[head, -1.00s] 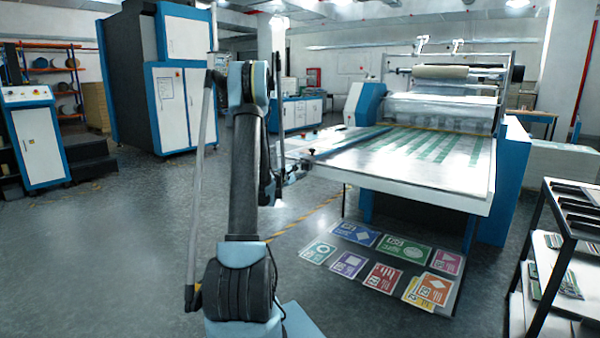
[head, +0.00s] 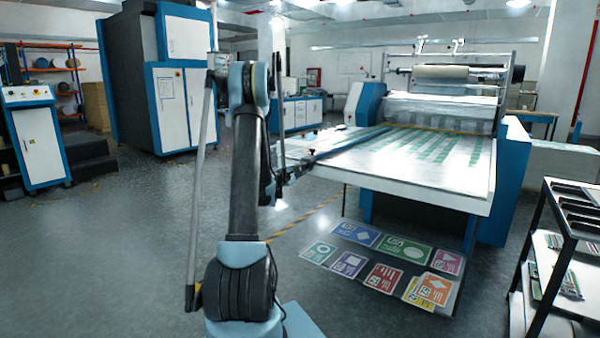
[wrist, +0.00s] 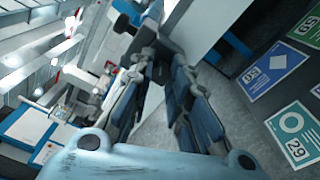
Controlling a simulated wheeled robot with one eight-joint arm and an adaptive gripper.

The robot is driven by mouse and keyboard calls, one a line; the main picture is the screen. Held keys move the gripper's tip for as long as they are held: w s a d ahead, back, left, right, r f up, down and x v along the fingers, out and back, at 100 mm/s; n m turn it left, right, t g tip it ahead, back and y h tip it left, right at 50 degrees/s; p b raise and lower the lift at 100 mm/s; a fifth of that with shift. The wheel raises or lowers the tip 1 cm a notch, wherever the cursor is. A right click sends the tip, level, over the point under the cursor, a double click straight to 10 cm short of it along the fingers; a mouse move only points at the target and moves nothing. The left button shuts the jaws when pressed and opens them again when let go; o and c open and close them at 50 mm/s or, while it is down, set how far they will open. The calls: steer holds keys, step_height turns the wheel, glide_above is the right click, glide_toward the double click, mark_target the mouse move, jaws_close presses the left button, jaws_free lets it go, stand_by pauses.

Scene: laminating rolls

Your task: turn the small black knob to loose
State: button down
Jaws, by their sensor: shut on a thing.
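The laminating machine's feed table (head: 410,160) reaches toward me, with a dark blue bar (head: 345,143) along its left side. The small black knob (head: 311,153) shows as a tiny dark spot at the near left corner of this table, by the end of the bar. My gripper (head: 300,168) is at that corner, right at the knob. In the wrist view, its two dark, jointed fingers (wrist: 160,52) come together at the tips. The fingers hide most of what they grip, and the knob's turned position cannot be made out.
Colourful printed sheets (head: 382,256) lie on a low shelf under the feed table. A dark rack (head: 545,270) stands at the right. A blue and white cabinet (head: 180,105) and a control console (head: 38,140) stand at the left. The floor between is clear.

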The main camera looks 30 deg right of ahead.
steer(key=c, duration=1.5)
jaws_free()
steer(key=v, duration=1.2)
